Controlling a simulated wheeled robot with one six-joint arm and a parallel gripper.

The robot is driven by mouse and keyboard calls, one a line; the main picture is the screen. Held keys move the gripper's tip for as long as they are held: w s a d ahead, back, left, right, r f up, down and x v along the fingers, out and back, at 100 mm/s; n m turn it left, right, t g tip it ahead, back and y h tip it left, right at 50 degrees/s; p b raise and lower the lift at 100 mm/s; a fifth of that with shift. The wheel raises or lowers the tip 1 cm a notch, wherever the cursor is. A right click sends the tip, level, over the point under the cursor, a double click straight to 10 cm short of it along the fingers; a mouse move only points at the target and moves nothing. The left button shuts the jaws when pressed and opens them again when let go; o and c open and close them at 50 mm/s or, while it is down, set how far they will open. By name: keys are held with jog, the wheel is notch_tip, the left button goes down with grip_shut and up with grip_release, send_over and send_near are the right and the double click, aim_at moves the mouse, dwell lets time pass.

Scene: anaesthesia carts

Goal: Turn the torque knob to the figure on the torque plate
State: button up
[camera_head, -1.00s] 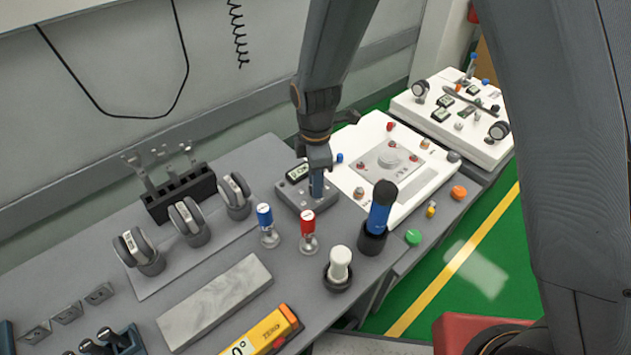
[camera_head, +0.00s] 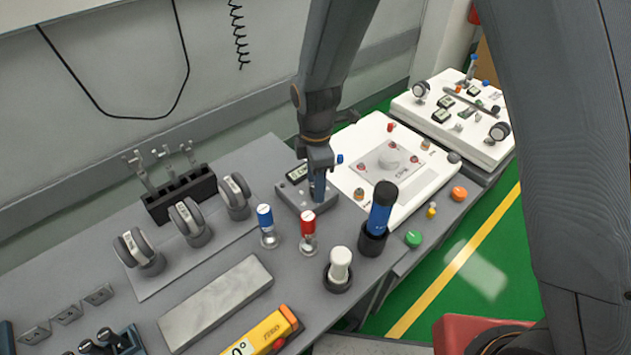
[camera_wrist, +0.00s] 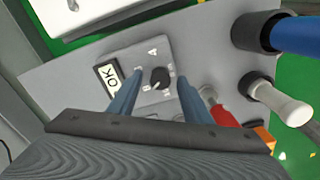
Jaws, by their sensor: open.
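A small grey box (camera_head: 287,191) stands on the bench beside the white panel. The markings are too small to read surely. My gripper (camera_wrist: 159,80) is open, its two blue fingers on either side of the knob, with visible gaps; contact cannot be told. In the head view my gripper (camera_head: 318,190) is over the box and hides the knob. I cannot tell which plate is the torque plate.
The white panel (camera_head: 425,182) lies to the right. A grey slab (camera_head: 215,302) lies in front.

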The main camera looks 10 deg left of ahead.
jog(key=shift+r+b, duration=0.85)
jog(key=shift+r, duration=3.05)
jog(key=d+r+m+t, duration=0.1)
jog(key=d+r+m, duration=0.3)
jog(key=d+m, duration=1.05)
jog(key=s+d+m, duration=0.8)
jog(key=s+d, duration=0.1)
jog(key=d, duration=0.4)
jog(key=shift+s+d, duration=0.15)
jog(key=shift+s, duration=0.05)
